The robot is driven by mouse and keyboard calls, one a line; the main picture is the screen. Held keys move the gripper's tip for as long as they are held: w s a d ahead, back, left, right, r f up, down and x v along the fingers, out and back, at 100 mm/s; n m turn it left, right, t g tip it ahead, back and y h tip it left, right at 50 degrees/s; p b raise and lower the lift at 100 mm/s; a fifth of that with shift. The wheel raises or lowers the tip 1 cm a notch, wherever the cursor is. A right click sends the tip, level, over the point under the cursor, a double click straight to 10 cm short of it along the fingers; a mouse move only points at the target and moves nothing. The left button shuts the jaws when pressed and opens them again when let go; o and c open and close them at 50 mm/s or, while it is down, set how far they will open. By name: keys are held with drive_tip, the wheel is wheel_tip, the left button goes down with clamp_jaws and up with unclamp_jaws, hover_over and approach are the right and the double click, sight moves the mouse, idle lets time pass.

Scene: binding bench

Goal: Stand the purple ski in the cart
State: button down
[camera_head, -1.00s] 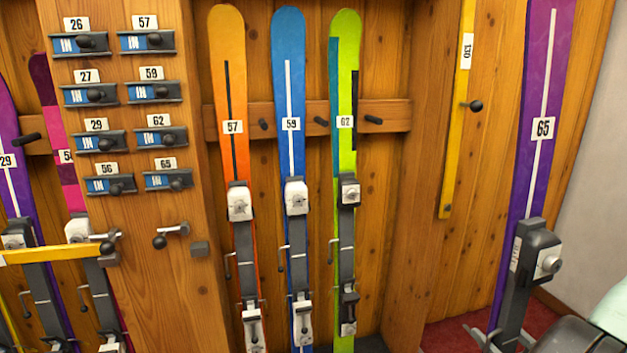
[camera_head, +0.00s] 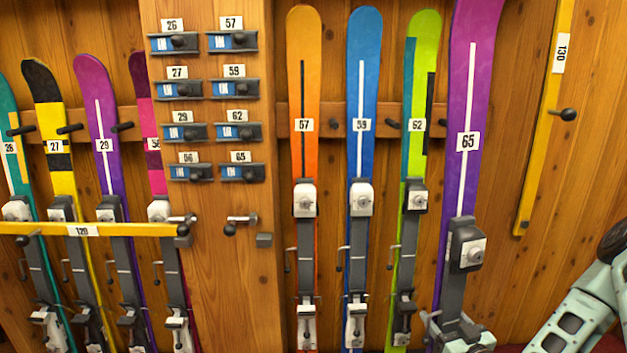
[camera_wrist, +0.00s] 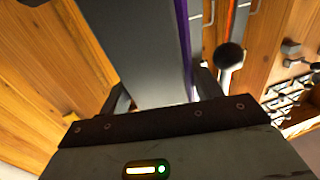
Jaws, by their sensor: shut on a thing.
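The purple ski (camera_head: 472,75) with a white stripe and tag 65 stands nearly upright, tilted slightly, in front of the right side of the middle bay. My gripper (camera_head: 457,330) is low on it and shut on its grey binding part. In the wrist view my gripper (camera_wrist: 160,92) has a finger on each side of a grey piece, with a thin purple edge of the ski (camera_wrist: 186,45) beside it. The ski's lower end is hidden. I cannot make out a separate cart; the bays are wooden.
Orange ski 57 (camera_head: 303,85), blue ski 59 (camera_head: 362,80) and green ski 62 (camera_head: 424,70) stand left of the held ski. Another purple ski, 29 (camera_head: 92,75), is behind yellow bar 120 (camera_head: 130,230). Yellow bar 130 (camera_head: 545,130) hangs upright. A tag panel (camera_head: 207,190) is between bays.

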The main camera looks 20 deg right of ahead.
drive_tip(key=w+a+y, duration=0.1)
drive_tip(key=w+a, duration=0.7)
drive_tip(key=a, duration=0.4)
drive_tip(key=s+r+p, duration=0.9)
drive_tip(key=r+p, duration=0.4)
drive_tip(key=p, duration=0.4)
drive_tip(key=shift+s+r+n, duration=0.15)
drive_tip(key=shift+s+n, duration=0.05)
drive_tip(key=shift+n, duration=0.1)
drive_tip(key=shift+a, duration=0.1)
